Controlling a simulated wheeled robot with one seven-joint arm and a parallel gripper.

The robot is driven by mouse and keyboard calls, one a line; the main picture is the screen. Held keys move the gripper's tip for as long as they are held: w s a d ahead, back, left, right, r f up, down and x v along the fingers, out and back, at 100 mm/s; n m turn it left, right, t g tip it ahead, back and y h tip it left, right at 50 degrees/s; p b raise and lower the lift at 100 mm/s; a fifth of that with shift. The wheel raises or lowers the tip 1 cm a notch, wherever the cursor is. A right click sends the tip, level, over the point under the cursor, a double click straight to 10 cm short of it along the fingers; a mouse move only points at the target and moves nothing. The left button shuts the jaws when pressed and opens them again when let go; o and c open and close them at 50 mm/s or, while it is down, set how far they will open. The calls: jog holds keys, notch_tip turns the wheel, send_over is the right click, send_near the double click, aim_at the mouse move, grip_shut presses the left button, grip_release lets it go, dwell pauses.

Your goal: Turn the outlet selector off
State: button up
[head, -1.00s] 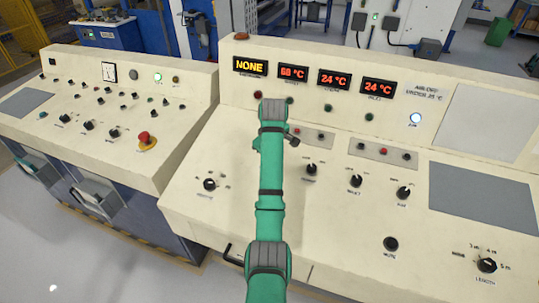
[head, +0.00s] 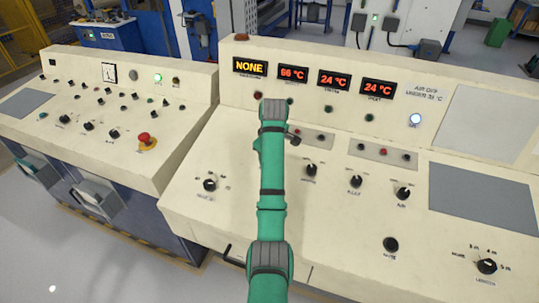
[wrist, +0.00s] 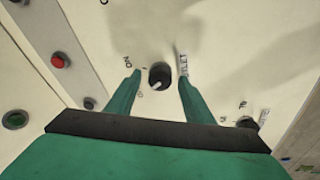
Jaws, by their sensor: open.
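The outlet selector (wrist: 160,72) is a round black knob on the cream panel in the wrist view. The light end of its pointer faces the bottom of that picture, slightly left. An "ON" mark is at its upper left, and the word "OUTLET" is printed at its right. My gripper (wrist: 158,90) is open, with one green finger on each side of the knob. I cannot tell whether the fingers touch it.
A button strip with a red button (wrist: 60,60) lies left of the fingers, and a green button (wrist: 15,118) beyond it. Another knob (wrist: 247,122) is at lower right. In the head view, several displays (head: 250,65) line the back panel, and more knobs (head: 311,170) stand right of my arm.

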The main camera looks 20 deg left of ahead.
jog(key=shift+r, duration=0.1)
jog(key=shift+r, duration=0.3)
jog(key=v, duration=1)
jog(key=shift+s, duration=0.1)
